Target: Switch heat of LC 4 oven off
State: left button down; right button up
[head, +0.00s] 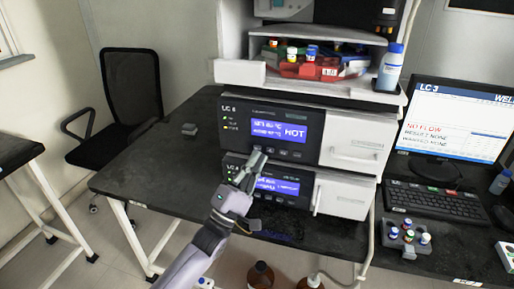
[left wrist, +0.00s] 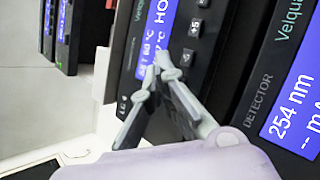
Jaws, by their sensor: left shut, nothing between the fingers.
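The oven (head: 300,135) is the upper unit of the stack on the black bench in the head view. Its blue display (head: 279,130) reads HOT; its LC number is too small to read surely. A row of small buttons (head: 283,153) lies below the display. In the left wrist view the oven's panel is turned sideways, with a +5 button (left wrist: 195,26). My left gripper (head: 261,154) is shut and empty, its tips at the left end of the button row. In the left wrist view the fingertips (left wrist: 160,68) cover that spot; touching or not, I cannot tell.
Below the oven sits a detector (left wrist: 252,103) showing 254 nm, its front partly hidden by my left arm in the head view. A tray with a red rack and a bottle (head: 391,67) stands on top. A monitor (head: 452,125) and keyboard (head: 437,201) are right.

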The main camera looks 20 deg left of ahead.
pick_arm(q)
jog(key=s+p, duration=0.2)
jog(key=s, duration=0.3)
dwell(0.3)
dwell(0.4)
